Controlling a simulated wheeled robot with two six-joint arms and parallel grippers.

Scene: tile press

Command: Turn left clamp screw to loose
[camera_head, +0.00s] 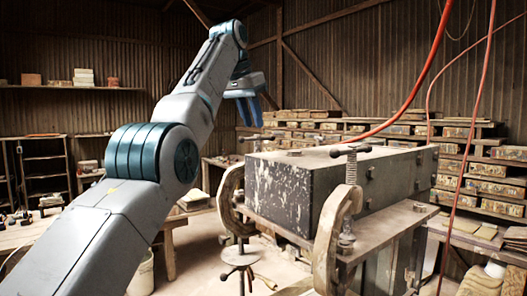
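The left clamp (227,192) is a worn, pale C-shaped frame at the left end of a large dark press block (300,190). Its screw has a dark cross handle (258,137) on top, standing above the block's left edge. My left arm comes in from the lower left and arches up. My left gripper (252,122) hangs above this handle with its blue fingers pointing down. The fingers look apart with nothing between them, and they appear clear of the handle. A second clamp (328,240) with its own screw handle (350,149) stands at the block's front. My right gripper is not in view.
The block rests on a wooden-topped stand (390,230). Red hoses (425,75) hang down at the right. Racks of tiles (480,185) line the back right. A shelf (60,87) and a workbench (30,232) are at the left. The air around my gripper looks free.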

